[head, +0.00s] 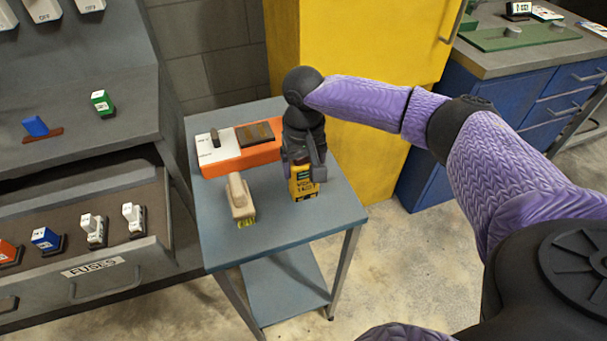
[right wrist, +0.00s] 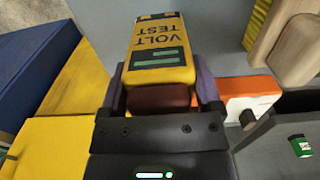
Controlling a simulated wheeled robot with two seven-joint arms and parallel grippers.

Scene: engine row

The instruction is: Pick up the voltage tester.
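The voltage tester (head: 304,184) is a yellow block with a dark label, at the right side of the small blue-grey table. My right gripper (head: 303,163) points down over it, with its fingers around its upper part. In the right wrist view the tester (right wrist: 160,48) shows its VOLT TEST label, and its dark red-brown end lies between the two fingers of the gripper (right wrist: 161,92). The fingers are close to its sides; I cannot tell if they press on it or if it is clear of the table. My left gripper is not in view.
On the table (head: 290,228) are a beige-handled tool (head: 240,198) and an orange box (head: 243,160) with a white panel. A fuse drawer (head: 105,262) is open at left. A yellow cabinet (head: 375,45) stands behind my right arm. The table's front is clear.

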